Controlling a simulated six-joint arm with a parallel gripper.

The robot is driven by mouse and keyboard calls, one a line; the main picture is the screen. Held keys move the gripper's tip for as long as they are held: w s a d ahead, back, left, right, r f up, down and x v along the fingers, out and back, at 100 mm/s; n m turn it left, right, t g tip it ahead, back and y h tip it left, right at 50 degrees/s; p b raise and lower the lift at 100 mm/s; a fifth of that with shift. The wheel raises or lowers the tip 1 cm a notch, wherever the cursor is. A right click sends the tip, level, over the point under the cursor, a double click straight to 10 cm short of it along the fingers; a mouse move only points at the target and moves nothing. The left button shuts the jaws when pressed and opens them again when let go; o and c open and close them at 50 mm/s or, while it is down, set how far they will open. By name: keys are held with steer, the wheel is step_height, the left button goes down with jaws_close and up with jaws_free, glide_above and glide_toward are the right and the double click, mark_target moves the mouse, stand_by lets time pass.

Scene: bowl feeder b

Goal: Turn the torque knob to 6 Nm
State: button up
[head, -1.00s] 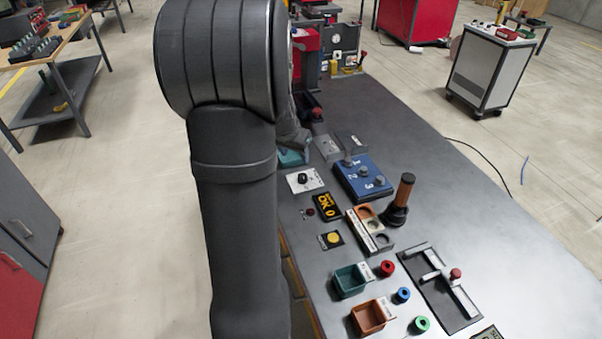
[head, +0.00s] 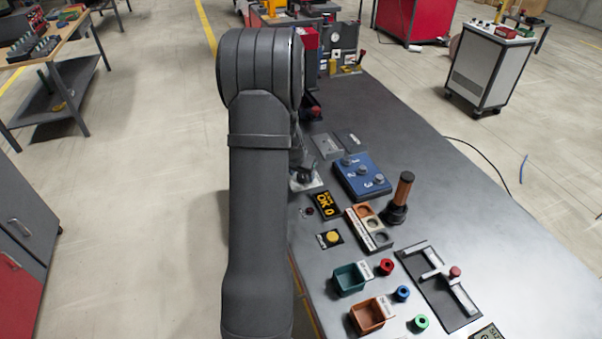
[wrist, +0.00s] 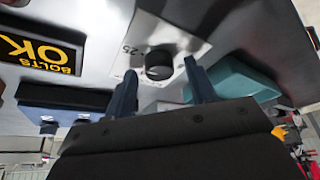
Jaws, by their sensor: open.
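The torque knob (wrist: 158,66) is a round black knob on a white label plate (wrist: 150,35) in the wrist view. Part of the plate's printing shows as "25" and the rest is too blurred to read. My gripper (wrist: 160,80) is open, with one dark blue finger on each side of the knob and a gap on both sides. I cannot tell how far above the plate the fingertips are. In the head view the arm hides most of the plate, and my gripper (head: 304,178) is over it.
A teal bin (wrist: 235,78) is beside the plate in the wrist view. A dark-handled tool (head: 400,195) stands upright further right.

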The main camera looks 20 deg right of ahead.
steer(key=c, duration=1)
steer(key=shift+o, duration=0.2)
